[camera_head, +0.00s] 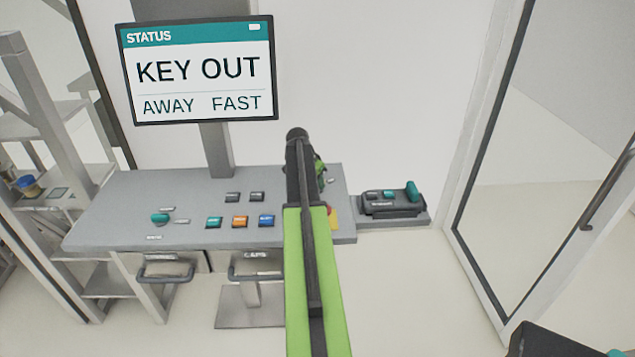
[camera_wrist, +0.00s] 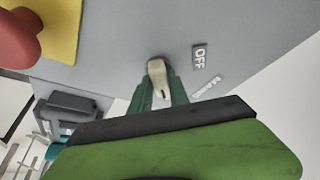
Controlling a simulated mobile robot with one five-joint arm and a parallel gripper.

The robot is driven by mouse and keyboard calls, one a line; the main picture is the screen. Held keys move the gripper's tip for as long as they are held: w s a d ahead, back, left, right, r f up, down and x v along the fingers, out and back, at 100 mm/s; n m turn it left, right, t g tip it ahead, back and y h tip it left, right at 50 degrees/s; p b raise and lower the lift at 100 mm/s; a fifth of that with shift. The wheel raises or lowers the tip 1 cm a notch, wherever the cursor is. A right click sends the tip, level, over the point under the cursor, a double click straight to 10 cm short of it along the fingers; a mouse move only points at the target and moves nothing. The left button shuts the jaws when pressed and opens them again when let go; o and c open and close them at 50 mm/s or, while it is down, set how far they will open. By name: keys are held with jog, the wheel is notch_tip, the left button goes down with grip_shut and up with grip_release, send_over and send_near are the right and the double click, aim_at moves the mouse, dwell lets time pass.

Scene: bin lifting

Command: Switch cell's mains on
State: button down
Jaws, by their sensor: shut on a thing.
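The mains switch (camera_wrist: 157,68) is a pale, narrow lever or knob on the grey panel in the wrist view. An "OFF" label (camera_wrist: 199,57) and a label that appears to read "MAINS" (camera_wrist: 207,87) sit to its right. My gripper (camera_wrist: 158,88) has its green fingers on both sides of the switch and is shut on it. In the head view my arm hides the switch. The status screen (camera_head: 198,97) reads "KEY OUT", "AWAY" and "FAST".
The grey console (camera_head: 120,205) carries teal, orange and blue buttons. A red mushroom button (camera_wrist: 14,38) on a yellow plate (camera_wrist: 62,20) is near my gripper. A dark unit with a teal part (camera_head: 392,203) stands right of the console. A glass door (camera_head: 545,180) is further right.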

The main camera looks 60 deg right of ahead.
jog(key=shift+a, duration=0.1)
jog(key=c, duration=1.2)
grip_release()
jog(key=shift+c, duration=0.2)
jog(key=p+v, duration=1.6)
jog(key=v, duration=0.1)
jog(key=shift+r, duration=0.25)
